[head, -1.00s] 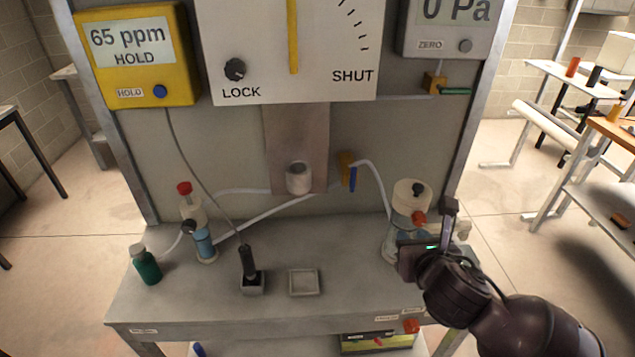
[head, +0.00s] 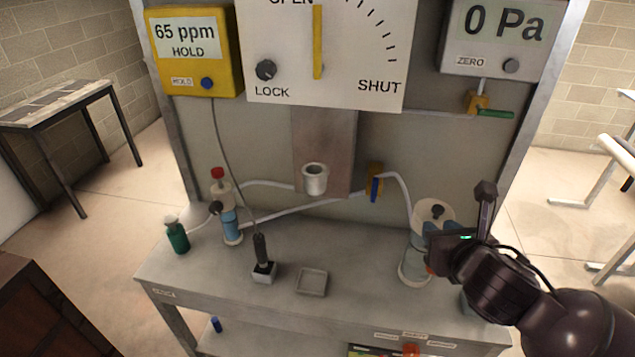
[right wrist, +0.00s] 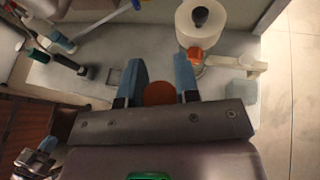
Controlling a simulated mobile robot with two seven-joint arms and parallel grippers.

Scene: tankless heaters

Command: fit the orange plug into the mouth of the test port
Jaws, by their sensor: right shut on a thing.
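The orange plug (right wrist: 159,93) shows as a dull orange disc between the blue fingers of my right gripper (right wrist: 159,84) in the right wrist view. The fingers are shut on it. In the head view my right gripper (head: 432,243) is at the right of the bench, overlapping the clear jar. A short white cylinder with an open mouth (head: 315,179), on the brown panel, looks like the test port; it is left of the gripper and apart from it. A metal part at the lower left of the wrist view (right wrist: 35,163) may be my left gripper; its jaws are unclear.
The jar (head: 414,268) with a white top stands at the bench's right; an orange fitting on it (right wrist: 195,54) shows in the wrist view. A blue-handled valve (head: 374,188) is right of the cylinder. A probe (head: 262,255), square tray (head: 311,281) and green bottle (head: 177,236) stand left.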

